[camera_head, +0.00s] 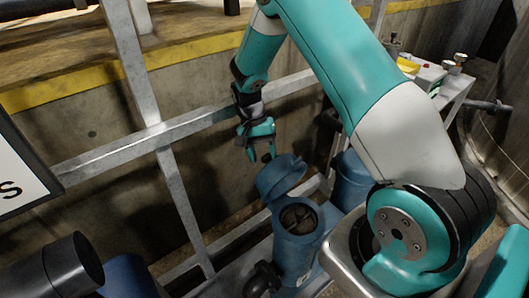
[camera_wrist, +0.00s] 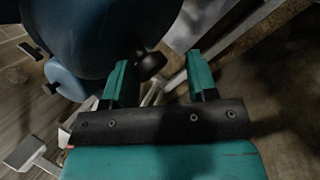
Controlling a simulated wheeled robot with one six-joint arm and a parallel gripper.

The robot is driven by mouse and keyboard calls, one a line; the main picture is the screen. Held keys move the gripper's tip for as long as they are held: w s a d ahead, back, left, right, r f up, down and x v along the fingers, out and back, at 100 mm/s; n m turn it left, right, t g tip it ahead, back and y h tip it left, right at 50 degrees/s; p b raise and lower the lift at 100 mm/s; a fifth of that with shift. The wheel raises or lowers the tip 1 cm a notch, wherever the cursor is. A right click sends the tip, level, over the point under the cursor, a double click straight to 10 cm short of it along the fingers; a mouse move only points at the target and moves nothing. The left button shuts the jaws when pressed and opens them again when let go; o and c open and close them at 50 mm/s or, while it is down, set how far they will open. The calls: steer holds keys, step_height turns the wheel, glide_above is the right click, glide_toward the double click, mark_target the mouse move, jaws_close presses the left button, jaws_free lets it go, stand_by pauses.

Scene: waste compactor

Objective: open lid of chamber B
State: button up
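A blue cylindrical chamber (camera_head: 296,252) stands below my gripper in the head view, with its round mouth (camera_head: 299,216) uncovered. Its blue lid (camera_head: 280,178) is tilted up at the back of the mouth. I cannot read a letter on it, so I cannot tell whether it is chamber B. My gripper (camera_head: 261,154) is just above the raised lid. In the wrist view, the gripper's two green fingers (camera_wrist: 158,62) are apart. A dark knob (camera_wrist: 150,66) at the edge of the dark blue lid (camera_wrist: 95,32) shows near the left finger; contact is unclear.
Another blue cylinder (camera_head: 352,180) stands to the right, partly behind my arm. Metal rails (camera_head: 180,128) run behind the chambers. A black cylinder (camera_head: 72,262) and a sign (camera_head: 20,172) are at the left. A side table (camera_head: 455,92) with small items is at the back right.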

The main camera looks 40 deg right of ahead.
steer(key=shift+o, duration=0.2)
steer(key=shift+s+d+f, duration=0.2)
steer(key=shift+s+f, duration=0.2)
steer(key=shift+s, duration=0.15)
steer(key=shift+w+d, duration=0.1)
steer(key=shift+d, duration=0.1)
steer(key=shift+a+r, duration=0.1)
steer(key=shift+a, duration=0.05)
steer(key=shift+w+r, duration=0.1)
steer(key=shift+w, duration=0.05)
steer(key=shift+r, duration=0.1)
step_height(320, 180, up, 20)
steer(key=b, duration=0.2)
steer(key=shift+c, duration=0.4)
